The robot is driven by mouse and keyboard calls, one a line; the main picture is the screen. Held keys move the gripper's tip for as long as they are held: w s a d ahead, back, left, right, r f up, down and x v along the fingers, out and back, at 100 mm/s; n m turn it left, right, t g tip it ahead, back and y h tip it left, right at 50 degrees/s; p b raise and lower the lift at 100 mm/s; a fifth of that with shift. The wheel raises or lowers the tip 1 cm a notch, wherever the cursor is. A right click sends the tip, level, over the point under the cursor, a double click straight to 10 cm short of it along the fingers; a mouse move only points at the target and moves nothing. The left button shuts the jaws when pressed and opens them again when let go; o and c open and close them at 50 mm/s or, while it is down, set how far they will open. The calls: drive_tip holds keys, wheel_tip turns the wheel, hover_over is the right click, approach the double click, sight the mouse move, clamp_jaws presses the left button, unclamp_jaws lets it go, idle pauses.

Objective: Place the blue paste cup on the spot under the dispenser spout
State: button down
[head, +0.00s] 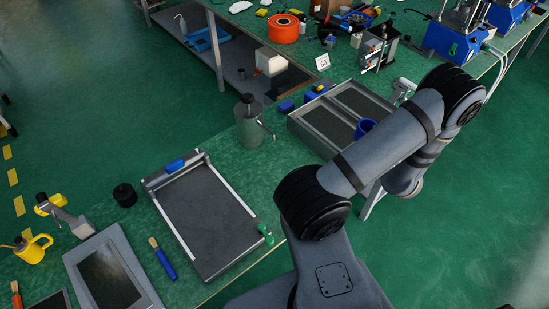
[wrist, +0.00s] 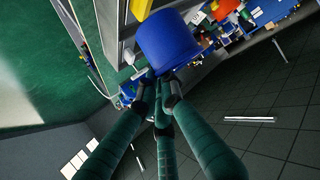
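The blue paste cup (head: 363,127) shows at the right part of the grey tray, partly hidden by my arm. I cannot tell whether it rests in the tray or hangs above it. In the wrist view the cup (wrist: 167,40) is large, right at the fingertips. My gripper (wrist: 160,82) has its green fingers drawn together at the cup's rim edge and seems to pinch its wall. The gripper is hidden behind my arm in the head view. The dispenser (head: 249,123) is a grey-green cylinder with a black cap and a thin spout. The spot under the spout is not clearly visible.
The divided grey tray (head: 312,136) stands right of the dispenser. Small blue blocks (head: 287,105) lie behind it. A framed dark plate (head: 208,217) lies at front left, with a black round knob (head: 125,195) beside it. Green bench top is clear around the dispenser.

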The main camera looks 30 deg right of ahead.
drive_tip(key=s+d+f+n+t+y+p, duration=0.1)
drive_tip(key=s+d+f+n+y, duration=0.1)
drive_tip(key=s+d, duration=0.35)
drive_tip(key=s+a+f+n+y+p, duration=0.1)
drive_tip(key=s+a+f+n+y, duration=0.2)
drive_tip(key=a+n+y, duration=0.35)
drive_tip(key=s+a+f+n+y, duration=0.25)
drive_tip(key=a+n+y, duration=0.25)
drive_tip(key=a, duration=0.3)
drive_tip(key=shift+g, duration=0.3)
drive_tip(key=w+a+f+b, duration=0.1)
drive_tip(key=w+a, duration=0.4)
drive_tip(key=w, duration=0.4)
drive_tip(key=w+a+f+b, duration=0.1)
drive_tip(key=w+a, duration=0.3)
drive_tip(key=w, duration=0.5)
drive_tip(key=w+a+f+b, duration=0.1)
drive_tip(key=w+a, duration=0.4)
drive_tip(key=w, duration=0.5)
drive_tip(key=shift+a+f+b, duration=0.35)
drive_tip(key=shift+f+b, duration=0.05)
drive_tip(key=shift+f, duration=0.3)
drive_tip(key=shift+r, duration=0.15)
drive_tip(key=c, duration=1.9)
unclamp_jaws()
